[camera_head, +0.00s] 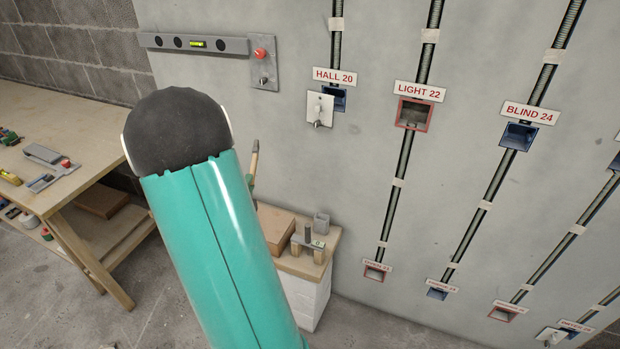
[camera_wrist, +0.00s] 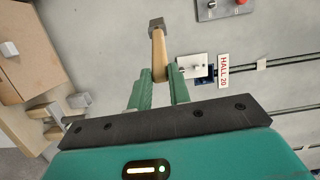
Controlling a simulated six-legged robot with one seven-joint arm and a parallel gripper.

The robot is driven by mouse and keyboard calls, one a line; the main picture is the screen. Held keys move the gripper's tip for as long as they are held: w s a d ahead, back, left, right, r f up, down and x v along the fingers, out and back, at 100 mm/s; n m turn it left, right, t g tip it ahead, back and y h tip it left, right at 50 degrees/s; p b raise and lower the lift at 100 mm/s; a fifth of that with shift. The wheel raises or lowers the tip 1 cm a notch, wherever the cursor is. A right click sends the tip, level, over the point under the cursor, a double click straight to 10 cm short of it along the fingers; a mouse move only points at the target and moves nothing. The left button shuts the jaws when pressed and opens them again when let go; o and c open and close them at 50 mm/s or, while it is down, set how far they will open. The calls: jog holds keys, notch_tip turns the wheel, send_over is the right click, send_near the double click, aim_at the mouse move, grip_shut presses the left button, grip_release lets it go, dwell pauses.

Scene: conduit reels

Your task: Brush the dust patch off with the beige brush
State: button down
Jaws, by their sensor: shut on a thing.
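My gripper (camera_wrist: 161,78) is shut on the beige brush (camera_wrist: 159,46), with one green finger on each side of its handle. The handle is light wood and a dark grey-brown block sits at its far end. In the head view the brush (camera_head: 255,160) shows as a thin upright strip beside my teal arm, which hides most of the gripper. The brush is held up in front of the grey wall. I cannot make out the dust patch for certain. The red-framed box under LIGHT 22 (camera_head: 413,114) has a dull brownish inside.
The wall carries conduits, labels and blue or red boxes. A switch plate (camera_head: 319,109) hangs askew by the HALL 20 box, and a spirit level (camera_head: 195,43) is fixed above. A low stand (camera_head: 325,243) with blocks is below. A wooden workbench (camera_head: 95,185) stands at left.

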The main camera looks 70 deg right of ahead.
jog(key=s+d+r+m+g, duration=0.2)
jog(key=s+m+g, duration=0.15)
jog(key=s, duration=0.45)
jog(key=s+d+r+m+g, duration=0.2)
jog(key=s+g, duration=0.3)
jog(key=s, duration=0.4)
jog(key=shift+n+t+y, duration=0.25)
jog(key=shift+y, duration=0.05)
jog(key=shift+w+r+x, duration=0.1)
jog(key=shift+w+x, duration=0.1)
jog(key=shift+x, duration=0.65)
jog(key=shift+w+r+x, duration=0.1)
jog(key=shift+w+x, duration=0.05)
jog(key=shift+x, duration=0.75)
jog(key=shift+w+r+x, duration=0.1)
jog(key=shift+w+x, duration=0.1)
jog(key=shift+x, duration=0.65)
jog(key=shift+d+f, duration=0.1)
jog(key=shift+d, duration=0.55)
jog(key=shift+s, duration=0.15)
jog(key=shift+s+a, duration=0.2)
jog(key=shift+s, duration=1.95)
